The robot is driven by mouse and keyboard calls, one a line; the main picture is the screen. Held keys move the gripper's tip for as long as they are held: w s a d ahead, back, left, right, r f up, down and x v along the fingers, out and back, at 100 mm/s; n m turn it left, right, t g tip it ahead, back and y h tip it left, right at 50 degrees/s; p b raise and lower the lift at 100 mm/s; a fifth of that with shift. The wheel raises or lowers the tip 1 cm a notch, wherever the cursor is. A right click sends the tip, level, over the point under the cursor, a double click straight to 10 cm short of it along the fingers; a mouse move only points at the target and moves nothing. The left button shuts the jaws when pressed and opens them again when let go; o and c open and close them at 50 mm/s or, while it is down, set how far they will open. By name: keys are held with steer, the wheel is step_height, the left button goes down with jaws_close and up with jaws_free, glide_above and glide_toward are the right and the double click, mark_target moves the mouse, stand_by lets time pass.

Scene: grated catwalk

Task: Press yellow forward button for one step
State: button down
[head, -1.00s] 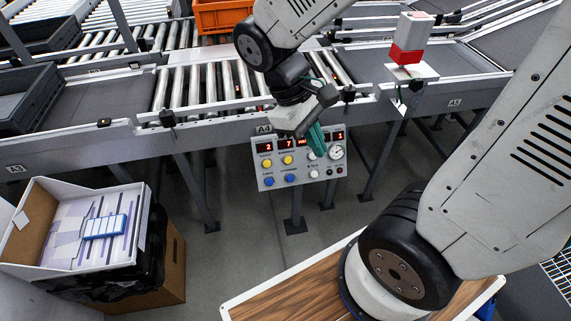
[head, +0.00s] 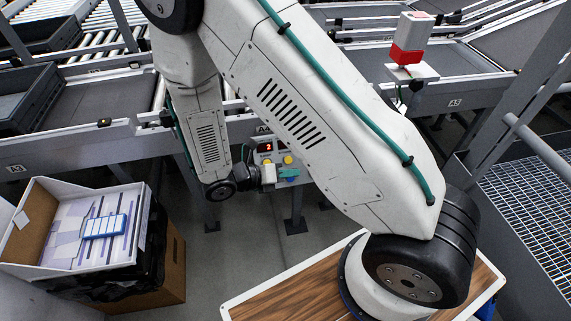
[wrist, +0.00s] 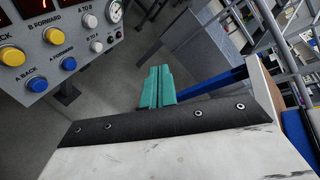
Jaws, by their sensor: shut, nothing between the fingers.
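The grey control panel (wrist: 70,35) fills the upper left of the wrist view. The yellow button (wrist: 52,35) under the "B FORWARD" label is the right one of two; the other yellow button (wrist: 12,56) is to its left. In the head view, the right yellow button (head: 288,160) shows just above my gripper, while my arm hides much of the panel. My gripper (wrist: 155,70) is shut and empty, its teal fingers pressed together. In the wrist view the fingers appear right of the panel, apart from the buttons. Their exact distance from the panel is unclear.
Blue buttons (wrist: 68,63) sit below the yellow ones, with white knobs (wrist: 90,20) to the right. Roller conveyors run behind the panel. A box with a white tray (head: 90,230) stands at lower left. A red-and-white beacon (head: 408,45) stands at upper right.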

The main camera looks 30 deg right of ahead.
steer(key=w+a+f+n+t, duration=0.3)
steer(key=w+f+n+t, duration=0.3)
steer(key=n, duration=1.1)
steer(key=shift+w+f+n+t+y, duration=0.35)
steer(key=shift+w+f, duration=0.3)
steer(key=shift+f, duration=0.95)
steer(key=shift+d, duration=0.15)
glide_toward(292, 160)
steer(key=d, duration=0.4)
steer(key=shift+w+d+f, duration=0.25)
steer(key=shift+w+f, duration=0.25)
steer(key=shift+w, duration=0.1)
steer(key=shift+w+d+f, duration=0.2)
steer(key=shift+w+f, duration=0.25)
steer(key=shift+w, duration=0.15)
